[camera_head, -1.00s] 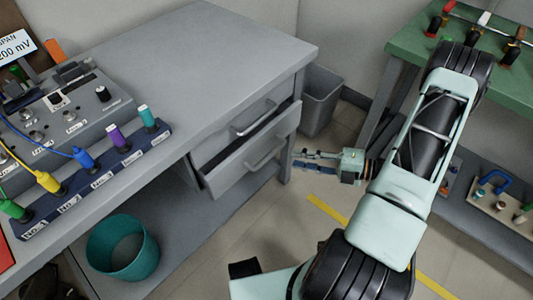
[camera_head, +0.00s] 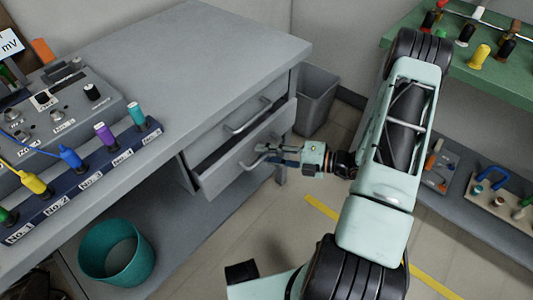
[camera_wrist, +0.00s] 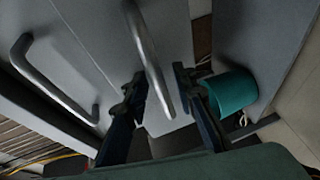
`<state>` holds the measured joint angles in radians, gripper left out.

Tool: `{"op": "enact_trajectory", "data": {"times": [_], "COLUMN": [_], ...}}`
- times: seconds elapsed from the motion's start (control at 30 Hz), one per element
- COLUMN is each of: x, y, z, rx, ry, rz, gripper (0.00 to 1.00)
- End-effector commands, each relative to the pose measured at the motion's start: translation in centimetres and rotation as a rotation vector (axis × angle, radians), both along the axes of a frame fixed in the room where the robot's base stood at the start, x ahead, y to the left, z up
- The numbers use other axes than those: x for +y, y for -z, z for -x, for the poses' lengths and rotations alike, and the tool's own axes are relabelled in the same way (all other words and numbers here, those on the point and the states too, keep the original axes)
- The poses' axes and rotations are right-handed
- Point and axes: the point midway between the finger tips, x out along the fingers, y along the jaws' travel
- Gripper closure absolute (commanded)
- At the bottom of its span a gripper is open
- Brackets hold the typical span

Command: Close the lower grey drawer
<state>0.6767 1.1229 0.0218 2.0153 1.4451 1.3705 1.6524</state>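The lower grey drawer (camera_head: 230,176) is pulled partly out of the grey bench, and its dark inside shows above its front. Its curved metal handle (camera_wrist: 150,62) lies between my gripper's two dark fingers in the wrist view. My gripper (camera_wrist: 160,90) is open, with one finger on each side of the handle and a gap visible on both sides. In the head view my gripper (camera_head: 268,153) reaches the handle from the right and partly hides it. The upper drawer's handle (camera_head: 248,118) is above; that drawer looks shut.
A teal bin (camera_head: 116,250) stands on the bench's low shelf, left of the drawer. A grey bin (camera_head: 315,95) stands behind the bench's right end. A green table (camera_head: 510,82) with coloured plugs is at right. Open floor lies in front of the drawer.

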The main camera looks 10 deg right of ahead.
Motion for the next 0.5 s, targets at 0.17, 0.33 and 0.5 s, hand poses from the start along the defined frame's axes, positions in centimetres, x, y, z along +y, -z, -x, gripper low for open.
{"op": "enact_trajectory", "data": {"times": [0.17,0.33,0.5], "x": [-0.03,-0.04,-0.04], "y": [0.00,0.00,0.00], "z": [0.02,0.01,0.01], "rx": [0.000,0.000,0.000], "ry": [0.000,0.000,0.000], "rz": [0.000,0.000,0.000], "gripper": [0.97,1.00,1.00]}}
